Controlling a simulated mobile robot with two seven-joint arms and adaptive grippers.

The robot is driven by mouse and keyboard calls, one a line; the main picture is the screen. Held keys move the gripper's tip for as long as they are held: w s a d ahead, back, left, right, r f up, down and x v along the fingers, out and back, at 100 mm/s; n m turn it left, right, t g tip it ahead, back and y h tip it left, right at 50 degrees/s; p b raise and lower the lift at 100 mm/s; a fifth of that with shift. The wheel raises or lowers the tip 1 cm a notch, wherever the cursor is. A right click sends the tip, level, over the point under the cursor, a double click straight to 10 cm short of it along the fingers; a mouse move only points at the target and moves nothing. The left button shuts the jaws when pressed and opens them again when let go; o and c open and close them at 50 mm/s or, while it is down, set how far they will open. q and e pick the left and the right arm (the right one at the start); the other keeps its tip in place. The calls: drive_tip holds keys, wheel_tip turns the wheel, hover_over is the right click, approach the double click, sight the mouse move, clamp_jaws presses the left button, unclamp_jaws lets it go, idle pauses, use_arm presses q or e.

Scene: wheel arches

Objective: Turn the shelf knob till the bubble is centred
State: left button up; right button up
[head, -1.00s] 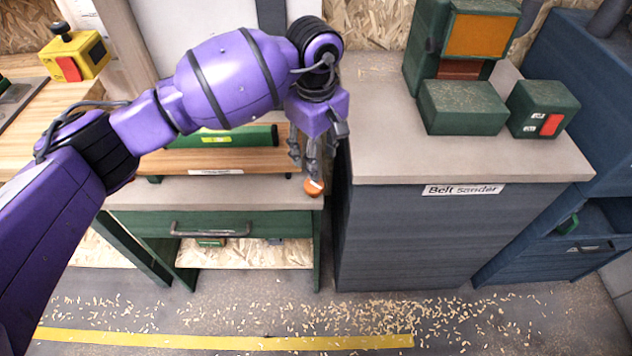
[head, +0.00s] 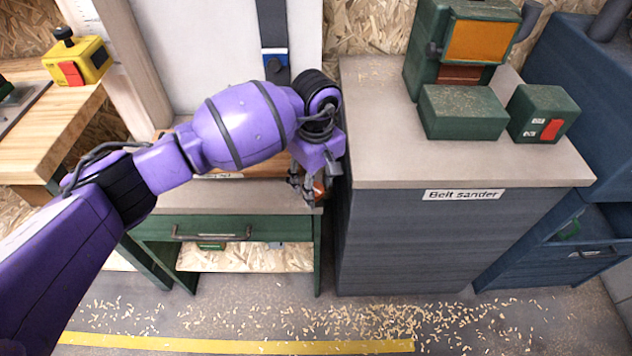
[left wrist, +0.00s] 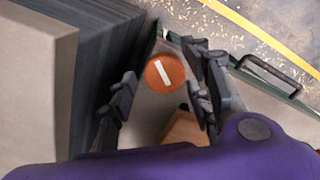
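The orange knob (head: 319,188) is at the right front corner of the shelf bench, partly hidden by my left gripper (head: 307,190) in the head view. The left wrist view shows the round knob (left wrist: 164,73) with a slanted white pointer line. It lies between the fingers of my left gripper (left wrist: 163,92), which are spread with visible gaps on both sides. The wooden shelf (head: 222,175) is mostly hidden behind my left arm. The level and its bubble are hidden now. My right gripper is not in view.
The belt sander cabinet (head: 420,240) stands close to the right of my left gripper, with green boxes (head: 462,110) on top. A drawer handle (head: 212,234) is below the shelf. A yellow box with a red switch (head: 78,62) sits at far left.

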use_arm(q)
drive_tip(key=c, duration=0.8)
drive_tip(key=shift+c, duration=0.9)
drive_tip(key=shift+w+r+n, duration=0.1)
drive_tip(key=shift+r+n, duration=0.05)
drive_tip(key=shift+n, duration=0.85)
drive_tip(key=n+p, duration=0.1)
drive_tip(key=n, duration=0.2)
drive_tip(key=shift+w+r+n, duration=0.1)
drive_tip(key=shift+n, duration=0.3)
drive_tip(key=shift+a+n+p, duration=0.1)
drive_tip(key=shift+n+p, duration=0.3)
drive_tip(key=shift+n, duration=0.5)
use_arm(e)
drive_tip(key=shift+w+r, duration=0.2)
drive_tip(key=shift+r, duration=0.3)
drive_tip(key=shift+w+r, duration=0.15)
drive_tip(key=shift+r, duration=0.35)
use_arm(q)
drive_tip(key=shift+w, duration=0.1)
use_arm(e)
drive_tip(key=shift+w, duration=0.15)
